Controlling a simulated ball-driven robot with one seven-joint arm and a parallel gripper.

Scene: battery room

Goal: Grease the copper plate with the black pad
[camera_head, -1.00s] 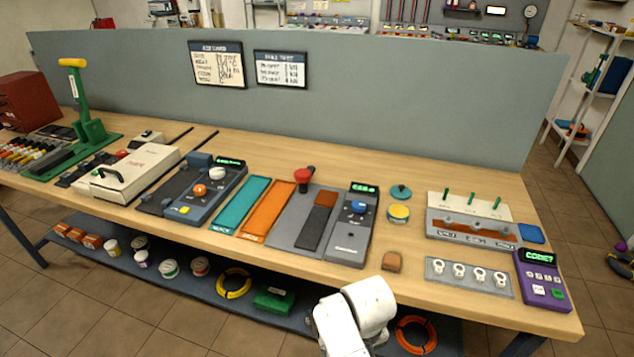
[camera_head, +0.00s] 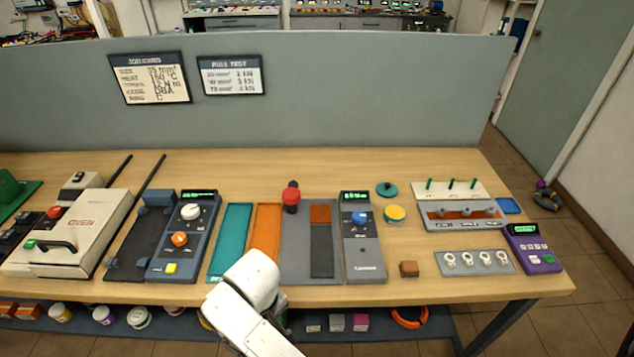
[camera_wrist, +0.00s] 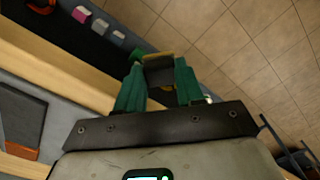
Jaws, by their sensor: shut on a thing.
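In the head view a copper-coloured patch (camera_head: 320,213) tops a dark strip on a grey board. Another copper-coloured bar (camera_head: 462,213) runs along a grey unit at the right. I cannot tell which is the copper plate. An open yellow tin (camera_head: 394,214) stands between them, its teal lid (camera_head: 387,189) lying behind. My gripper (camera_wrist: 158,80) shows in the wrist view, its green fingers shut on a dark block with a tan edge, apparently the black pad (camera_wrist: 158,76). It is held off the bench front, above the floor. My arm hides the gripper in the head view.
A small brown block (camera_head: 409,268) sits near the bench front edge. A row of ring lugs (camera_head: 474,262) and a purple keypad (camera_head: 532,248) are at the right. The lower shelf holds tubs, small blocks and an orange ring (camera_head: 409,318). A grey partition stands behind.

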